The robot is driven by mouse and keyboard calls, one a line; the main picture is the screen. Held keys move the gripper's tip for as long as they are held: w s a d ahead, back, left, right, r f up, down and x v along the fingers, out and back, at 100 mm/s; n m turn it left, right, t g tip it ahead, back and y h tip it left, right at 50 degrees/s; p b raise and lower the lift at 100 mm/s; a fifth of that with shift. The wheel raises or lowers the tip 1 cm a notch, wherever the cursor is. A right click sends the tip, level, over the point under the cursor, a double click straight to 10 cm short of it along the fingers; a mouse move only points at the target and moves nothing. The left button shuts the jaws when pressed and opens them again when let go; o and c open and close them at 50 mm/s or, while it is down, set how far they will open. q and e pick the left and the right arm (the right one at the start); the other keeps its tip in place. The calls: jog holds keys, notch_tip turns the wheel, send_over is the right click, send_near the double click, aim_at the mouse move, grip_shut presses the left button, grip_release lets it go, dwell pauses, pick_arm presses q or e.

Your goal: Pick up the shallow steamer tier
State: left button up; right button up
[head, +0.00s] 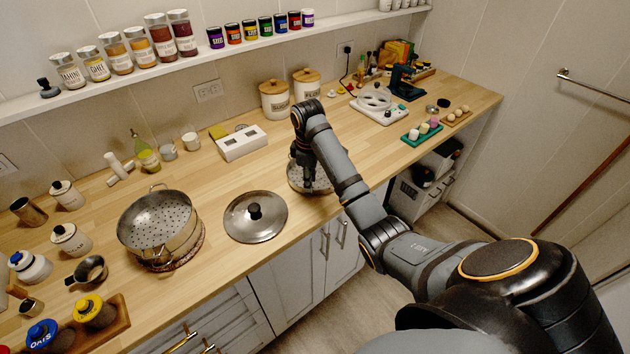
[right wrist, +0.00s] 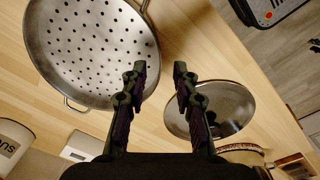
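The shallow steamer tier (head: 296,177) is a round metal pan with a perforated floor, on the counter right of the lid, partly hidden behind my right gripper in the head view. In the right wrist view the tier (right wrist: 85,50) fills the upper left, with two loop handles. My right gripper (head: 314,186) points down over it. In the right wrist view its fingers (right wrist: 160,68) are apart with nothing between the tips but rim and counter; the left finger overlaps the tier's rim, the right one is outside it. Contact cannot be told. My left gripper is not in view.
A metal lid (head: 255,217) with a black knob lies left of the tier. A deeper perforated steamer (head: 157,225) stands further left. Canisters (head: 275,101) and a white box (head: 241,143) stand behind. Bare counter (head: 225,185) lies between the lid and the box.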

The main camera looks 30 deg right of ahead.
notch_tip(320, 180, down, 4)
jog(key=shift+w+d+r+p, duration=0.1)
jog(key=shift+r+p, duration=0.05)
jog(key=shift+p, duration=0.35)
grip_shut()
jog(key=shift+r, duration=0.1)
